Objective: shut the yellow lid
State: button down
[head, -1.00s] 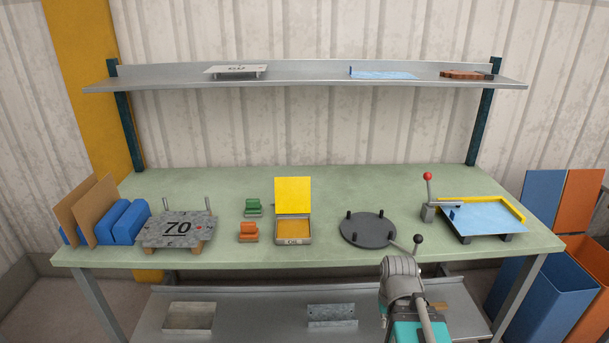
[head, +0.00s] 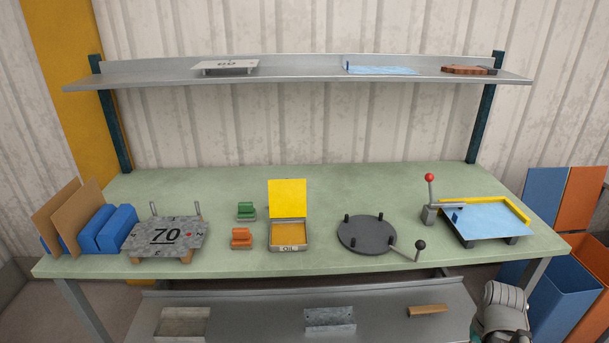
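The yellow lid (head: 287,198) stands upright, open, at the back of a small grey box (head: 289,248) marked OIL on the green workbench. The inside of the box shows orange-yellow. No gripper fingers show in the head view. Only a grey part of what looks like my arm is visible at the bottom right, below the bench's front edge and well apart from the lid.
An orange block (head: 241,239) and a green block (head: 246,211) stand just left of the box. A dark round plate (head: 366,236) with pegs and a black-knobbed lever (head: 420,244) is to the right. The bench (head: 330,182) behind the lid is clear.

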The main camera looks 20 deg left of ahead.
aim_at(287, 197)
jog(key=z, duration=0.5)
jog(key=k, duration=0.8)
jog(key=u, duration=1.5)
jog(key=i, duration=0.7)
